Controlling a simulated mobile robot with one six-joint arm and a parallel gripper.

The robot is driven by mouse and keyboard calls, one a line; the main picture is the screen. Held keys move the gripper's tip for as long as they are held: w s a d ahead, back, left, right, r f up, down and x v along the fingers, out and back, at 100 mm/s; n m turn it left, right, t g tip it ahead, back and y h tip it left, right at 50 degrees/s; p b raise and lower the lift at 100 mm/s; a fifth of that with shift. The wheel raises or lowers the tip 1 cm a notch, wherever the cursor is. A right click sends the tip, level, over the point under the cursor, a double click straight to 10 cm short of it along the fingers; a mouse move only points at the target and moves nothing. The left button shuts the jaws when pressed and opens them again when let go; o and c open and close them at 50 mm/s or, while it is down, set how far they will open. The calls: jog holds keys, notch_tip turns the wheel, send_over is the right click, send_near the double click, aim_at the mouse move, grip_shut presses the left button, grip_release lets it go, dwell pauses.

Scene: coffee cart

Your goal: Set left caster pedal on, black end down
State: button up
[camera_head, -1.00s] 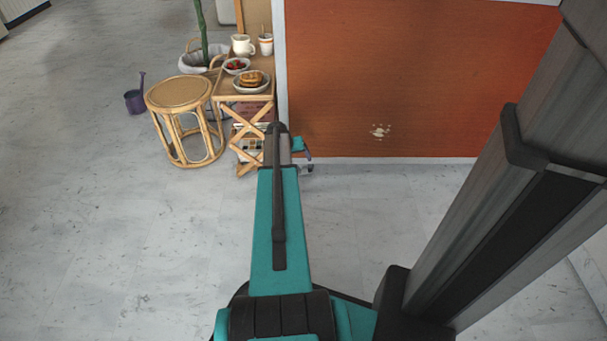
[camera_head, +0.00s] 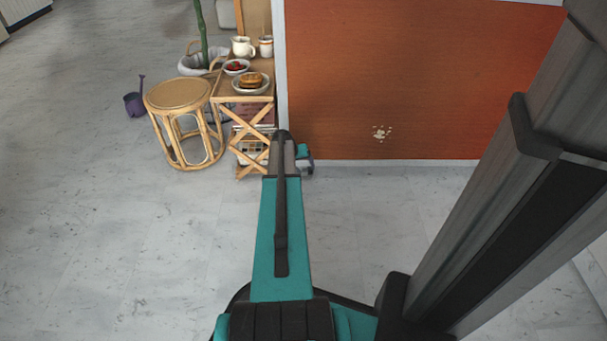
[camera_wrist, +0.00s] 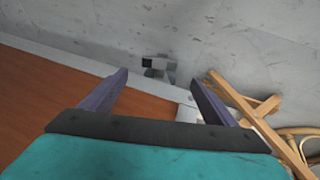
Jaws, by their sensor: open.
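The left caster pedal (camera_wrist: 158,66) seems to be the small grey piece with a black end, low by the floor at the panel's foot in the wrist view. The black end is on its left there; I cannot tell which end is lower. My gripper (camera_wrist: 158,78) is open, its two purple-grey fingers spread on either side of the pedal in the picture, with nothing between them. It appears short of the pedal, not touching. In the head view my gripper (camera_head: 304,158) is mostly behind my arm, and the caster is hidden.
An orange-brown panel (camera_head: 430,80) with a pale edge rises beside my gripper. A rattan stand (camera_head: 243,97) holding dishes and a rattan stool (camera_head: 180,94) stand left; rattan legs (camera_wrist: 245,110) show close to the right finger. The floor (camera_head: 130,230) in front is clear.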

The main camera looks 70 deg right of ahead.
aim_at(304, 174)
jog(key=b+x, duration=0.3)
jog(key=x, duration=0.5)
jog(key=shift+d+f, duration=0.1)
jog(key=shift+f, duration=0.15)
